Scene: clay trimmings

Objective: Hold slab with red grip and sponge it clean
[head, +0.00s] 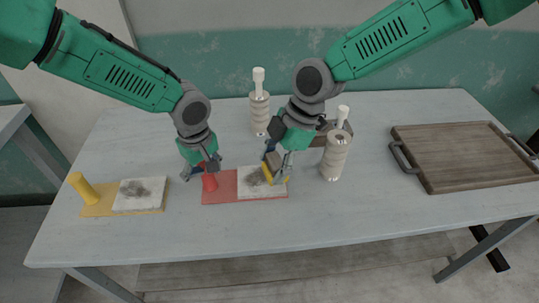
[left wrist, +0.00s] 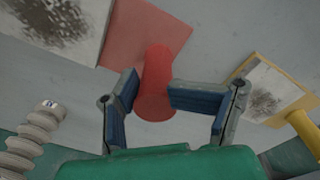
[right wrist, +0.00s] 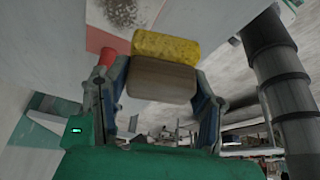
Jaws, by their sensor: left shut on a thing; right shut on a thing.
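A red board (head: 221,187) lies at the table's front middle with a white slab (head: 250,187) on its right part; the slab bears a dark grey smudge. My left gripper (head: 203,172) is shut on the upright red grip (head: 210,184) at the board's left end; the left wrist view shows the red grip (left wrist: 157,95) between its fingers. My right gripper (head: 277,170) is shut on a sponge block, yellow sponge (right wrist: 166,46) on a brown back (right wrist: 160,80). The sponge is at the slab's right end, partly over it; I cannot tell whether it touches.
A yellow board (head: 98,208) with a yellow grip (head: 83,187) and another smudged slab (head: 139,204) lies left. A wooden tray (head: 460,155) with handles lies far right.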

